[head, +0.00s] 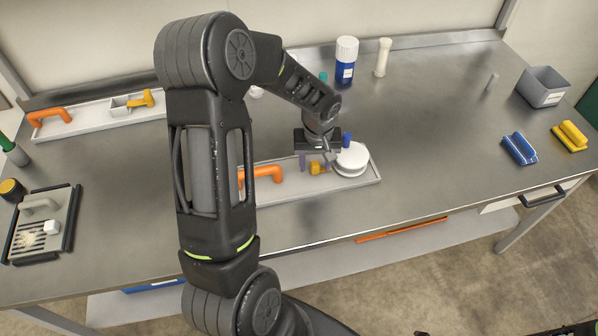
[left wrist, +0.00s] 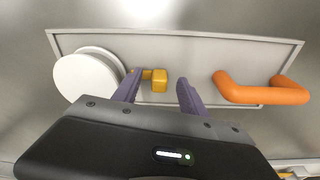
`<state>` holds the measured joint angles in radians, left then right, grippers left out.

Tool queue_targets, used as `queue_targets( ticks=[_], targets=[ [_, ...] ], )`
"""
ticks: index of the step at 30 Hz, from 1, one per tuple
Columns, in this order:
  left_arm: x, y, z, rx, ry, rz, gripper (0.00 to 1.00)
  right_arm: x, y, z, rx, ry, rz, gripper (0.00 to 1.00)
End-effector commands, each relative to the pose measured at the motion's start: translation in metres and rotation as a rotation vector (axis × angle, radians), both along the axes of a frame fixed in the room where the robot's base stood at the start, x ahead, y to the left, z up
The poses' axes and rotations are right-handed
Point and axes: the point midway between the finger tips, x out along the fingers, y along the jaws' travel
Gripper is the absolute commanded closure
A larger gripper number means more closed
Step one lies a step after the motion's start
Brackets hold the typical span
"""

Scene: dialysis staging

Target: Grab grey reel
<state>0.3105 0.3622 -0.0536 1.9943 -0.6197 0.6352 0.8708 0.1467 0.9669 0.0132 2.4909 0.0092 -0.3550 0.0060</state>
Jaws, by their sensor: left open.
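The reel (head: 352,157), a pale, almost white disc with a rim below, lies at the right end of the pale tray (head: 372,178) in the head view. In the left wrist view the reel (left wrist: 84,78) is at the left end of the tray (left wrist: 225,46). My left gripper (head: 315,166) is open and empty over the tray, beside the reel. In the left wrist view, its purple fingers (left wrist: 158,84) frame a yellow valve-like piece (left wrist: 159,79), and one finger is close to the reel's edge. I cannot tell if they touch.
An orange handle (head: 262,173) lies on the same tray. A blue-and-white bottle (head: 345,62) and a cream cylinder (head: 383,57) stand behind. A grey bin (head: 542,87) and blue (head: 520,148) and yellow (head: 570,136) pieces are at right. The steel table (head: 440,120) is clear between.

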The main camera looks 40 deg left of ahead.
Motion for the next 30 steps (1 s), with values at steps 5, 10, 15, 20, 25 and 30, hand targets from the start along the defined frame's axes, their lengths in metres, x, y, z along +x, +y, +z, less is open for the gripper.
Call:
queue_targets(
  ticks=[5, 10, 15, 20, 25, 30],
  targets=[
    [0.0007, 0.0007, -0.0039, 0.001, -0.002, 0.001, 0.5, -0.0001, -0.0002, 0.0002, -0.001, 0.0, 0.0, 0.56],
    [0.0006, 0.0006, -0.0036, 0.0, -0.001, 0.001, 0.5, -0.0001, -0.0001, 0.0002, 0.0, 0.0, 0.0, 0.56],
    [0.0006, 0.0006, -0.0035, 0.0, -0.001, 0.001, 0.5, -0.0001, -0.0001, 0.0003, 0.0, 0.0, 0.0, 0.56],
    [0.0005, 0.0005, -0.0034, 0.0, -0.001, 0.001, 0.53, 0.0, 0.0, 0.0003, 0.0, 0.0, 0.0, 0.56],
    [0.0005, 0.0005, -0.0034, 0.0, -0.001, 0.001, 0.67, 0.0, 0.0, 0.0003, 0.0, 0.0, 0.0, 0.56],
    [0.0005, 0.0005, -0.0034, 0.0, -0.001, 0.001, 0.81, 0.0, 0.0, 0.0003, 0.0, 0.0, 0.0, 0.56]
  ],
)
